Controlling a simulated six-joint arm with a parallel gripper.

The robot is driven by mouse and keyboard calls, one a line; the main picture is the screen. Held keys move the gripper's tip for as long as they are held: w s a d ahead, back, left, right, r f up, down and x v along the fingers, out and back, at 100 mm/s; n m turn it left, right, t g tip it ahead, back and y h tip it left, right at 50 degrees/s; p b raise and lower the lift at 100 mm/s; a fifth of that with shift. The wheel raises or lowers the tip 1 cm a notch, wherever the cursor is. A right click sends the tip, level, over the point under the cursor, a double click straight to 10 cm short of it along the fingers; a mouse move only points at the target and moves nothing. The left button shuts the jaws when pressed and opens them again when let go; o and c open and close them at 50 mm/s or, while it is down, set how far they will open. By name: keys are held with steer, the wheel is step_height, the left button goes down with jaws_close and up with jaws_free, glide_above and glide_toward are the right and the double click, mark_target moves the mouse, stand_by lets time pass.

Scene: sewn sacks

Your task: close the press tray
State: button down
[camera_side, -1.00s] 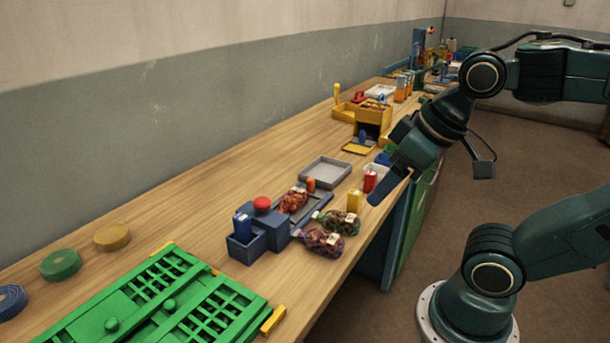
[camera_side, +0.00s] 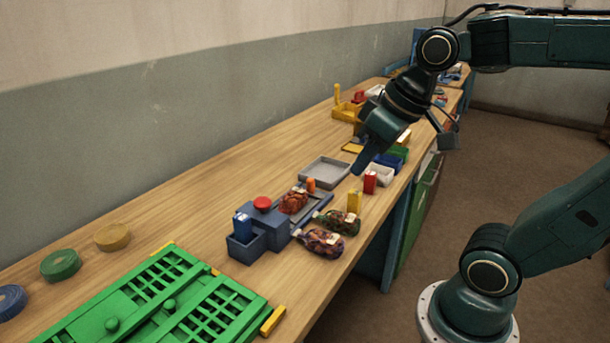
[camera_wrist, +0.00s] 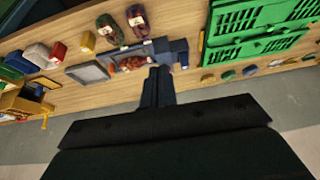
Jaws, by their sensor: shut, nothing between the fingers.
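The blue press (camera_side: 262,230) with a red knob (camera_side: 263,203) stands on the bench. Its tray (camera_side: 318,206) sticks out on the right side, and a sack with reddish contents (camera_side: 293,201) lies on it. In the wrist view the press (camera_wrist: 178,50) and the tray (camera_wrist: 112,68) with the sack (camera_wrist: 132,63) show beyond the fingers. My gripper (camera_side: 358,170) is shut and empty, above the bench to the right of and beyond the tray, apart from it. The fingers also show in the wrist view (camera_wrist: 158,72).
Two dark sacks (camera_side: 319,240) (camera_side: 342,223) lie in front of the tray. A yellow block (camera_side: 354,202) and a red block (camera_side: 370,183) stand nearby. A grey shallow tray (camera_side: 325,171) lies behind.

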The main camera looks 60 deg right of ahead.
steer(key=w+d+f+y, duration=0.2)
steer(key=w+d, duration=1.1)
steer(key=w, duration=0.2)
steer(key=d+f+y, duration=0.1)
steer(key=d+f, duration=0.4)
steer(key=d, duration=0.4)
steer(key=d+f+m+y, duration=0.1)
steer(key=d+f, duration=0.5)
steer(key=d, duration=0.4)
steer(key=shift+w+d+t, duration=0.3)
steer(key=shift+w, duration=0.1)
steer(key=x, duration=1)
steer(key=shift+a, duration=0.3)
steer(key=shift+w+a+r, duration=0.1)
steer(key=shift+a, duration=0.4)
steer(key=shift+w+a, duration=0.15)
steer(key=shift+a, duration=0.4)
steer(key=shift+w+a, duration=0.15)
steer(key=shift+a, duration=0.65)
